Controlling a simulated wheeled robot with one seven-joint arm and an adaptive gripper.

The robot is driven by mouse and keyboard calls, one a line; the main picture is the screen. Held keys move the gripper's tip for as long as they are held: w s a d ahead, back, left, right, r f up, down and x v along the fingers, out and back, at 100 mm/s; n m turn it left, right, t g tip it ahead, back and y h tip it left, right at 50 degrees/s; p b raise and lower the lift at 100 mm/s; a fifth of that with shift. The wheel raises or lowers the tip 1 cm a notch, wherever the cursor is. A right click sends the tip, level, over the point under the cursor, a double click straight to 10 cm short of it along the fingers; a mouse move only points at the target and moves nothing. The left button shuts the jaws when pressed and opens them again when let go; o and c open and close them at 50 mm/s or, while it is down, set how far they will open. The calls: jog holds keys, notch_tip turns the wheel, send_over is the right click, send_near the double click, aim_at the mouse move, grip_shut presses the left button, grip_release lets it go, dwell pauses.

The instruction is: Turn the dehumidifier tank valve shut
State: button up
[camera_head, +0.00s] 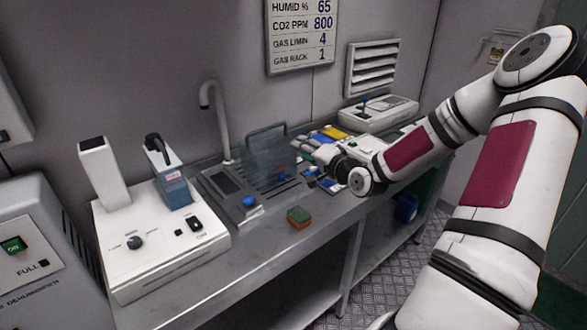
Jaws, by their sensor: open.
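The dehumidifier (22,258) is a grey cabinet cut off by the left edge. Its front has a lit green switch (14,245) and a small dark square beside the word FULL. I cannot make out a tank valve on the part of it that shows. My gripper (312,168) is open over the bench, right of the sink and far to the right of the dehumidifier. It is small in view, and its fingers are hard to tell from the items behind them. I see nothing held in it.
A steel bench (262,240) runs along the wall. On it are a white instrument (160,250), a sink unit with a blue knob (249,201), a green-and-brown sponge (298,217) and a further white device (380,112). A blue container (405,208) stands on the lower shelf.

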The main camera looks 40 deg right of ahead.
jog(key=s+f+n+g+y+p, duration=0.3)
jog(key=s+f+n+y+p, duration=0.15)
jog(key=s+n, duration=0.7)
jog(key=n+b, duration=0.2)
send_near(285, 178)
jog(key=x, duration=0.8)
jog(key=shift+d, duration=0.1)
jog(key=shift+c, duration=0.5)
grip_shut()
